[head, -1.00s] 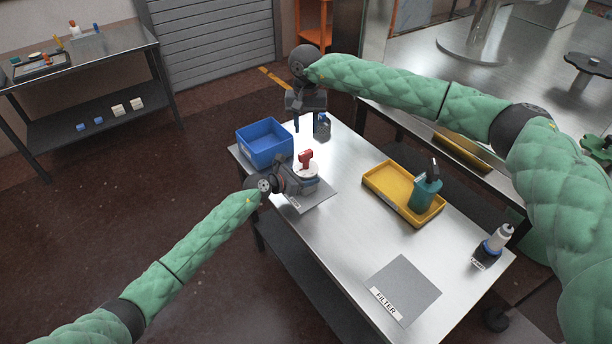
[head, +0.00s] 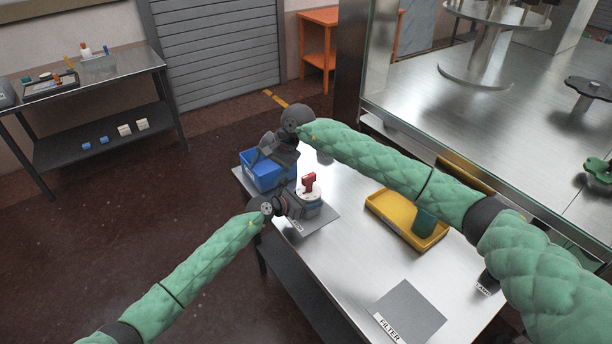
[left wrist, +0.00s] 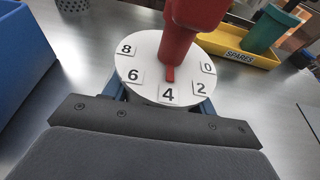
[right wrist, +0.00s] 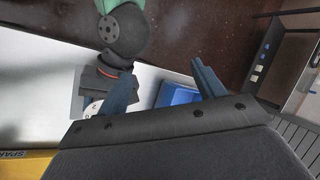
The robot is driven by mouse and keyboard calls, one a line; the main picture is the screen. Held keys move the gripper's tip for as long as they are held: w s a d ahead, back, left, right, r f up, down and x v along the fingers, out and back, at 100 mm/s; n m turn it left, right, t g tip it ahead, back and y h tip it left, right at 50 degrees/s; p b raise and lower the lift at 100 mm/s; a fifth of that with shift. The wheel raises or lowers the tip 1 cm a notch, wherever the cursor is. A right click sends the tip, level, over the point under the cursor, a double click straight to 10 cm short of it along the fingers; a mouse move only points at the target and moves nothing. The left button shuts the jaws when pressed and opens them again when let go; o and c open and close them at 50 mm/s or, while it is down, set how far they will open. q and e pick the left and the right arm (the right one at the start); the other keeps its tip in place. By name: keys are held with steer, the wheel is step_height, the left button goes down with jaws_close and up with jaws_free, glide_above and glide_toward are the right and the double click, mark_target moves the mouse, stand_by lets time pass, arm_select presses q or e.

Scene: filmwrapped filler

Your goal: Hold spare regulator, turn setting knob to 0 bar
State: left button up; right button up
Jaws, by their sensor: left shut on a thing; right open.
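The spare regulator has a white dial face (left wrist: 150,85) with a red knob (left wrist: 190,30) on top. In the left wrist view the red pointer is at 4, and 8, 6, 2 and 0 also show. In the head view the red knob (head: 309,182) stands above the dial over the grey mat. My left gripper (head: 299,206) is shut on the regulator body from the left side. My right gripper (right wrist: 165,88) is open and empty. In the head view it is behind and left of the knob, above the blue bin, apart from the knob.
A blue bin (head: 262,180) stands behind the regulator. A yellow SPARES tray (head: 392,222) with a green part (head: 426,222) is to the right, partly hidden by my right arm. A grey FILTER mat (head: 412,308) lies bare near the front. The table's middle is clear.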

steer(key=s+a+m+y, duration=0.2)
steer(key=a+y, duration=0.1)
steer(key=m+t+y, duration=0.2)
steer(key=m+t, duration=1.2)
steer(key=m, duration=0.9)
glide_toward(311, 180)
steer(key=x, duration=1.3)
steer(key=c, duration=1)
